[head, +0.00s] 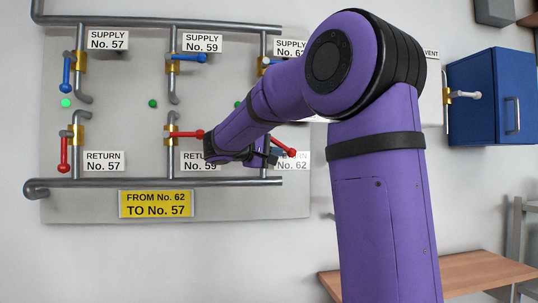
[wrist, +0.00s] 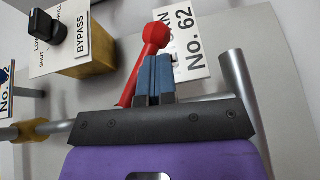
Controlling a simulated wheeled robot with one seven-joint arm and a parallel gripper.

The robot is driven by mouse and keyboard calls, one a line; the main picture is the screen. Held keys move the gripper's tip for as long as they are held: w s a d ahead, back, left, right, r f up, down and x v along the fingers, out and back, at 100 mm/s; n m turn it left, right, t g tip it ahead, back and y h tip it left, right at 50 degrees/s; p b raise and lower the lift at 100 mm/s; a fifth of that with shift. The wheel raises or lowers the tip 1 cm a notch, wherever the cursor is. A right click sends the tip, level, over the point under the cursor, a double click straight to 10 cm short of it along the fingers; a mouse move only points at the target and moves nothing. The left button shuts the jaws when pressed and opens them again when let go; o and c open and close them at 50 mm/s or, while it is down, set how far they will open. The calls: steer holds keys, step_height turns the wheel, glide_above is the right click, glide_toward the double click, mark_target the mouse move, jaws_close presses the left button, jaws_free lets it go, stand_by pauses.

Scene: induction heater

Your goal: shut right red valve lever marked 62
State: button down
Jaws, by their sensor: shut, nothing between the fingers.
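The red valve lever (head: 285,147) of RETURN No. 62 shows at the right of the panel in the head view. It slants down to the right, its knob over the label (head: 293,162). My arm hides its valve body and pivot. In the wrist view the red lever (wrist: 153,38) rises to a rounded knob beside the No. 62 label (wrist: 186,38). My gripper (wrist: 156,62) is shut and empty, its blue-grey fingertips overlapping the lever just below the knob. I cannot tell whether they touch it. My gripper (head: 270,157) is partly hidden in the head view.
The RETURN No. 59 lever (head: 187,134) points sideways; the No. 57 one (head: 64,154) hangs down. A grey pipe (head: 150,183) runs below the valves. A yellow sign (head: 156,204) reads FROM No. 62 TO No. 57. A BYPASS box (wrist: 72,45) stands left in the wrist view.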

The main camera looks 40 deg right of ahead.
mark_target(282, 144)
steer(key=n+h, duration=0.1)
steer(key=d+r+h, duration=0.1)
steer(key=h, duration=0.1)
steer(key=shift+s+n, duration=0.4)
steer(key=shift+s+d+r+n+t+h, duration=0.1)
steer(key=shift+d+r+n+t+h, duration=0.15)
steer(key=shift+n+h, duration=0.35)
steer(key=shift+s+d+r+n+t+h, duration=0.15)
steer(key=shift+r+n+h, duration=0.2)
steer(key=shift+h, duration=0.45)
steer(key=shift+f, duration=0.1)
